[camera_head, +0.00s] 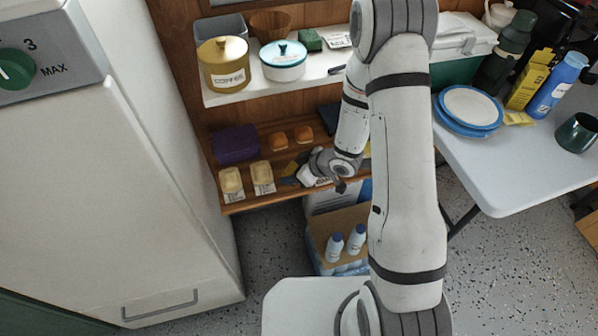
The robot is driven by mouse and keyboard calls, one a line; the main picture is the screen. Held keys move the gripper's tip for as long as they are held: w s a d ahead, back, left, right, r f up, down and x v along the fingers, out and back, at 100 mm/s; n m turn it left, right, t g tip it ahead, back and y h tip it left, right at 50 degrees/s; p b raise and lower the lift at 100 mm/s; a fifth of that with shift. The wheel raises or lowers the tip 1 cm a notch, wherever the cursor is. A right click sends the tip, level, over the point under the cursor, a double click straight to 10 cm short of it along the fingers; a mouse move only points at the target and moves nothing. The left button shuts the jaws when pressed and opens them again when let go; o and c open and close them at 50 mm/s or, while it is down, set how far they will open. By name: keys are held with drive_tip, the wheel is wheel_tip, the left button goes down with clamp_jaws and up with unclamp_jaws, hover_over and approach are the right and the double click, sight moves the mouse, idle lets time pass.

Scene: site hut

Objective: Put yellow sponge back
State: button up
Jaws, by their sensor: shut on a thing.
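My gripper (291,176) is over the lower wooden shelf, pointing left, its dark fingers small in view. It is shut on a small yellow piece, which looks like the yellow sponge (292,168). The sponge is partly hidden by the gripper, and I cannot tell whether it touches the shelf (243,205). A second flat yellow thing (518,118) lies on the white table by the plates; I cannot tell what it is.
Two pale packs (231,182) stand left of my gripper, with orange-brown items (278,140) and a purple block (236,145) behind. A white shelf with pots (284,65) overhangs. A bottle box (322,226) stands below. A white cabinet (120,190) fills the left.

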drive_tip(key=shift+f, duration=0.2)
drive_tip(key=o, duration=1)
drive_tip(key=shift+r, duration=0.1)
